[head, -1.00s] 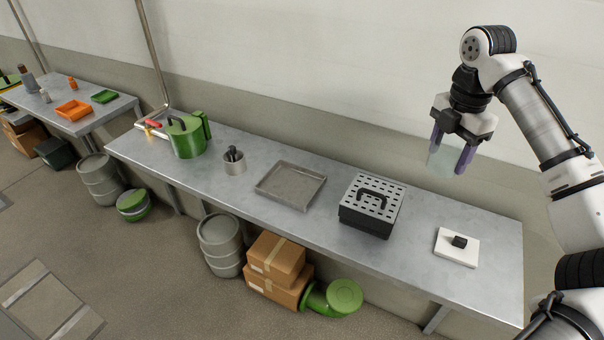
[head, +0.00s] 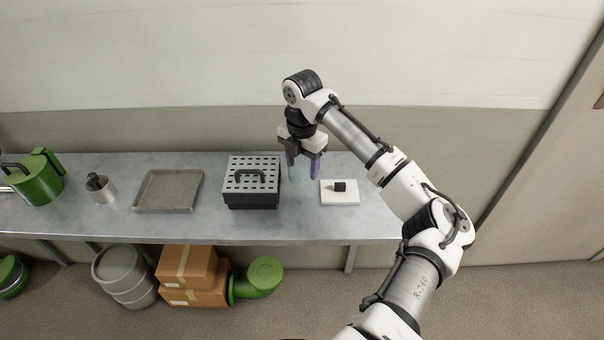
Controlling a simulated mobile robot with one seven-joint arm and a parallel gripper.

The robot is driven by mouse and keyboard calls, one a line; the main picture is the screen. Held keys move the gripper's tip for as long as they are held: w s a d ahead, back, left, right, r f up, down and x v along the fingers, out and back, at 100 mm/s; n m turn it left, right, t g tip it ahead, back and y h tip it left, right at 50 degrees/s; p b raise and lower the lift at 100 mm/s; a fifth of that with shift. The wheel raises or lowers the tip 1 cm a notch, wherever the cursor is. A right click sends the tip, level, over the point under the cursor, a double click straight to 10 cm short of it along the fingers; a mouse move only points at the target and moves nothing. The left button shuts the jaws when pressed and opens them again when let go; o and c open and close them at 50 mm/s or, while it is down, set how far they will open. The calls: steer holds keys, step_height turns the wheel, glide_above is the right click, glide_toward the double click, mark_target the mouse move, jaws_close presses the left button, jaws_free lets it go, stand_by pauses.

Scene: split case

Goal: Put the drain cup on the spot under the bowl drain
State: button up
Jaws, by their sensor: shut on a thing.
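My gripper (head: 303,169) is in the air over the back of the steel bench (head: 230,226), in the picture between the black box and the white board. Its two purple fingers are shut on a pale, see-through cup, seemingly the drain cup (head: 301,163). The cup is faint against the grey bench and partly hidden by the fingers, so its outline is hard to tell. It appears upright. I cannot make out a bowl drain or the spot under one in the head view.
The black box (head: 253,200) has a perforated lid and handle. A white board (head: 339,199) bears a small black block (head: 340,187). Bare bench lies right of the board.

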mark_target(302, 177)
steer(key=shift+f+p, duration=0.4)
steer(key=shift+f, duration=1.9)
steer(key=shift+f, duration=0.2)
steer(key=o, duration=1)
steer(key=shift+r, duration=0.1)
